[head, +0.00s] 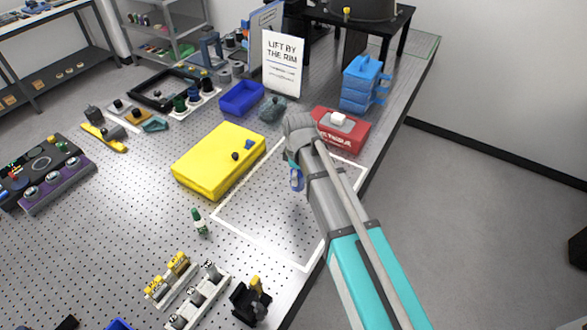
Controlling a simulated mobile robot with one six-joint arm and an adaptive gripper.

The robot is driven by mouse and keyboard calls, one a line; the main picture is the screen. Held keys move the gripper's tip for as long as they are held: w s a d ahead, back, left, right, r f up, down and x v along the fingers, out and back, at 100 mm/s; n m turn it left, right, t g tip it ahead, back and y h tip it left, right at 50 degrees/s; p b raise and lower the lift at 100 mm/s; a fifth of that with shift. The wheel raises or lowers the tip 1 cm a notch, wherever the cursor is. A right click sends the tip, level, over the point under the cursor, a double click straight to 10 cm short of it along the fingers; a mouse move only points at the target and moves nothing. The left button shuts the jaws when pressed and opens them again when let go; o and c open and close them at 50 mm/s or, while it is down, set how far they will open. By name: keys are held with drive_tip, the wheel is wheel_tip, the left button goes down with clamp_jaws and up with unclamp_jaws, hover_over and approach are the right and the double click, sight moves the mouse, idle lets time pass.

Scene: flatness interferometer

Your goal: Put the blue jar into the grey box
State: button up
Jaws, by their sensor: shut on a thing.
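My gripper (293,164) hangs at the end of my arm, over the white outlined square on the perforated table. It is mostly hidden behind my arm's wrist. A small blue thing (296,180), which looks like the blue jar, shows at its tip, and my gripper is shut on it. Whether the jar touches the table I cannot tell. I cannot make out a grey box for certain; part of the table is hidden behind my arm.
A yellow box (217,165) with small dark pieces on top lies left of my gripper. A red box (343,131) stands behind my wrist. A green bottle (200,222) stands near the outline's left corner. A blue open bin (241,98) and a sign (283,64) stand farther back.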

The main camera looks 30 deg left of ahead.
drive_tip(key=s+d+r+p, duration=0.5)
drive_tip(key=s+d+r, duration=0.1)
drive_tip(key=d, duration=0.2)
drive_tip(key=shift+s+d, duration=0.15)
drive_tip(key=shift+s, duration=0.25)
drive_tip(key=shift+s, duration=0.1)
idle(0.8)
